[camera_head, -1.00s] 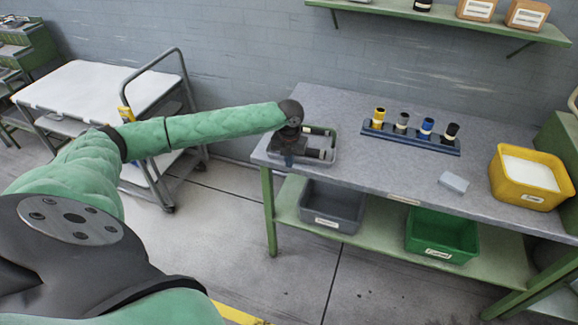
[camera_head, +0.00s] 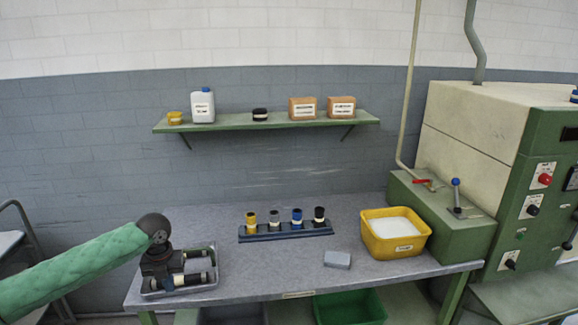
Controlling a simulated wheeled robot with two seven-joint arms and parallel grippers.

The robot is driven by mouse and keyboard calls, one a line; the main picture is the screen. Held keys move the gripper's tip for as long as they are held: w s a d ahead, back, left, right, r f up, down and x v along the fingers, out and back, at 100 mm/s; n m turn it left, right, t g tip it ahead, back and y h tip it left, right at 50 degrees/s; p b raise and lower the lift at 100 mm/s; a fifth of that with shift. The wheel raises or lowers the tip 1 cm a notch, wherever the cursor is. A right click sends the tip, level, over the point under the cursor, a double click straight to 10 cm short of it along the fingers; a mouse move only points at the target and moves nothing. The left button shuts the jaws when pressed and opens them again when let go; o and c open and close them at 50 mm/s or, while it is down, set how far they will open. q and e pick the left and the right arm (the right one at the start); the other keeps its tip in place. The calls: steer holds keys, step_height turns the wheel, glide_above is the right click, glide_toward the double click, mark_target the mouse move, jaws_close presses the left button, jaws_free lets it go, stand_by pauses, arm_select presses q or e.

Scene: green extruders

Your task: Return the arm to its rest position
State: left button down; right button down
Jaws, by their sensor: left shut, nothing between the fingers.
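My left arm, in a green padded sleeve, comes in from the lower left. My left gripper (camera_head: 162,282) points down over the left part of a grey tray (camera_head: 213,286) at the left end of the workbench. Its fingers are shut with nothing held. Dark cylinders (camera_head: 197,278) with light bands lie in the tray beside the gripper. The fingertips are partly hidden against the dark parts, so I cannot tell whether they touch the tray. My right gripper is out of view.
The workbench (camera_head: 270,282) holds a rack (camera_head: 286,232) of several coloured cylinders, a grey block (camera_head: 337,259) and a yellow bin (camera_head: 395,247) of white material. A green shelf (camera_head: 270,122) hangs above. A green machine (camera_head: 520,190) stands at right. Bench space between tray and block is clear.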

arm_select(q)
steer(key=s+d+f+n+t+h, duration=0.1)
steer(key=s+d+f+n, duration=0.55)
steer(key=d, duration=0.45)
steer(key=s+d+f+n+t+h, duration=0.1)
steer(key=s+d+f+n, duration=0.6)
steer(key=d, duration=0.5)
steer(key=s+a+f+n+t+y, duration=0.1)
steer(key=s+a+n, duration=0.1)
steer(key=s+n, duration=0.75)
steer(key=s+a+f+n+y, duration=0.1)
steer(key=s+a+n, duration=0.1)
steer(key=s+n, duration=0.75)
step_height(320, 180, down, 24)
steer(key=d+m, duration=0.2)
steer(key=s+f, duration=0.4)
steer(key=f, duration=0.8)
steer(key=s+f+g, duration=0.1)
steer(key=s+f, duration=0.3)
steer(key=f, duration=0.7)
steer(key=shift+f, duration=0.4)
